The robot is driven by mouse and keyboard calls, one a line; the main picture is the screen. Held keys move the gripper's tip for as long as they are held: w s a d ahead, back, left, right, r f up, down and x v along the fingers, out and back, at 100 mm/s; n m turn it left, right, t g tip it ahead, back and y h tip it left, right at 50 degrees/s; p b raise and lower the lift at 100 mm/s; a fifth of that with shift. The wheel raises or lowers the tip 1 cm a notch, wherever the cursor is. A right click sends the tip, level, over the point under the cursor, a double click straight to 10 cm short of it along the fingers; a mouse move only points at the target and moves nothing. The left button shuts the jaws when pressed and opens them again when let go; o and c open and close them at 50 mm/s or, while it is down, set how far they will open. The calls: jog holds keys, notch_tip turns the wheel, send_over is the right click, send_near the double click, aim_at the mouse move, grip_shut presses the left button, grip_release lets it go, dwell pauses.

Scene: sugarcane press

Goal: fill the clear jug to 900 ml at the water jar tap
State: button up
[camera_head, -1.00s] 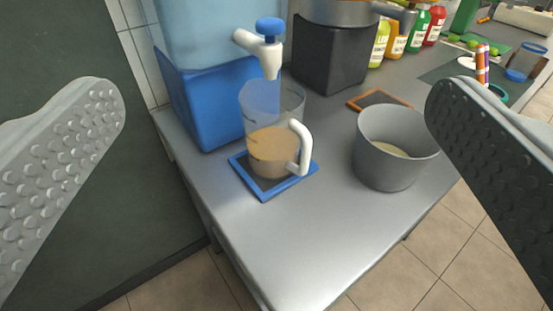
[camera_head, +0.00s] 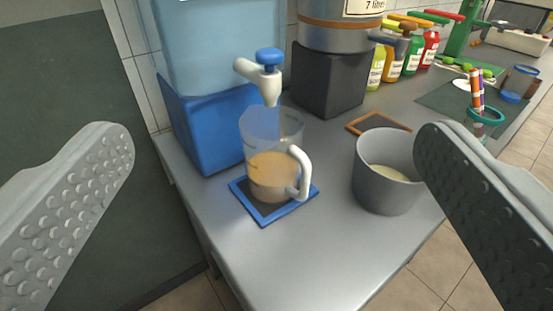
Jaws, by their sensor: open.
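The clear jug (camera_head: 272,180) stands upright on a blue-edged mat (camera_head: 262,215) on the grey counter. It holds light brown liquid up to roughly its middle; the scale is too small to read. Its white handle (camera_head: 303,172) faces right. The white tap (camera_head: 268,80) with a blue knob (camera_head: 269,56) sits above the jug, on the front of the light blue water jar (camera_head: 220,45). No stream shows from the spout. My gripper (camera_head: 275,190) is open, its two studded fingers wide apart at the left and right picture edges. Nothing is held between them.
A grey bucket (camera_head: 368,178) with pale contents stands right of the jug. The jar's blue stand (camera_head: 210,130) is behind the jug, a dark block (camera_head: 330,85) farther back. Bottles (camera_head: 410,55) line the wall. The counter's front is clear.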

jog(key=shift+r, duration=0.1)
jog(key=c, duration=1.1)
jog(key=shift+w+r, duration=0.15)
jog(key=shift+w, duration=0.15)
jog(key=c, duration=0.3)
jog(key=w+r+n+g, duration=0.1)
jog(key=w+r+n, duration=0.1)
jog(key=w, duration=0.1)
jog(key=w+n+g, duration=0.1)
jog(key=w, duration=0.1)
jog(key=shift+d+r+n+g, duration=0.1)
jog(key=shift+r+n+g, duration=0.2)
jog(key=shift+r+n, duration=0.1)
grip_shut()
jog(key=w+r+n+g, duration=0.4)
jog(key=w+n+g, duration=0.3)
jog(key=w+n, duration=0.3)
jog(key=w+d+r+n+g, duration=0.1)
jog(key=w+r+n+g, duration=0.3)
jog(key=w+n+g, duration=0.3)
jog(key=shift+w+r+n+y, duration=0.4)
jog(key=shift+w+n, duration=1.8)
jog(key=shift+w, duration=0.15)
jog(key=shift+d, duration=0.1)
